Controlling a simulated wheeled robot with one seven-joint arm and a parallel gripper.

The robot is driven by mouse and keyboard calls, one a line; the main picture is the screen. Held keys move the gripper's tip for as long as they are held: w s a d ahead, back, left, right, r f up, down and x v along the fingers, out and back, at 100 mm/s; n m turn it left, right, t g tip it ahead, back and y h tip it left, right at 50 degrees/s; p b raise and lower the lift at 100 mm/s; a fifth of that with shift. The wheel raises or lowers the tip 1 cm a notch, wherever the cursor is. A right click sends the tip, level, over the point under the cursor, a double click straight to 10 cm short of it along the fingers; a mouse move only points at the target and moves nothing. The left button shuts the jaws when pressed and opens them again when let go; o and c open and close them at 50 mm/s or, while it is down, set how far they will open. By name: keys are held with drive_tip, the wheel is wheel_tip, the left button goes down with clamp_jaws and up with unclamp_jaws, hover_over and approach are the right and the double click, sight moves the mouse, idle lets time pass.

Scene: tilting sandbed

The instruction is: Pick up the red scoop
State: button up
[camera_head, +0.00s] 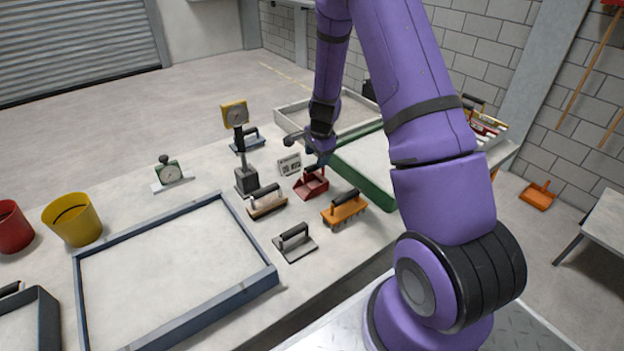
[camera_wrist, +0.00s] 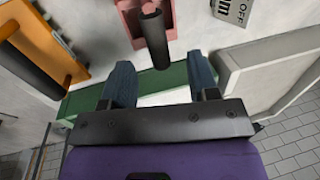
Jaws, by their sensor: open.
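The red scoop (camera_head: 311,185) lies on the table among the hand tools, left of the green-framed tray. In the wrist view the scoop (camera_wrist: 133,22) is at the top middle, with its dark handle pointing toward my fingers. My gripper (camera_head: 309,150) is above and just behind the scoop in the head view. In the wrist view my gripper (camera_wrist: 160,66) is open, with two blue-grey fingers apart and nothing between them. The handle end appears just beyond the gap between the fingertips, apart from them.
An orange-backed tool (camera_head: 344,209) stands close to the scoop's right. A wooden float (camera_head: 267,203) and a grey trowel (camera_head: 295,245) lie nearer. A small white sign (camera_head: 289,165) stands beside the scoop. The green-framed tray (camera_head: 378,197) borders the right.

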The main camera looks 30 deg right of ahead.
sight(314, 165)
drive_tip(key=shift+w+a+f, duration=0.1)
drive_tip(key=shift+w+f, duration=0.1)
drive_tip(key=shift+f, duration=0.95)
drive_tip(key=shift+w+a+f, duration=0.1)
drive_tip(key=shift+w+f, duration=0.1)
drive_tip(key=shift+f, duration=0.95)
drive_tip(key=shift+w+a+f, duration=0.1)
drive_tip(key=shift+w+f, duration=0.1)
drive_tip(key=shift+f, duration=0.95)
clamp_jaws()
drive_tip(key=shift+r, duration=0.1)
wheel_tip(314, 165, up, 10)
drive_tip(key=shift+f, duration=0.1)
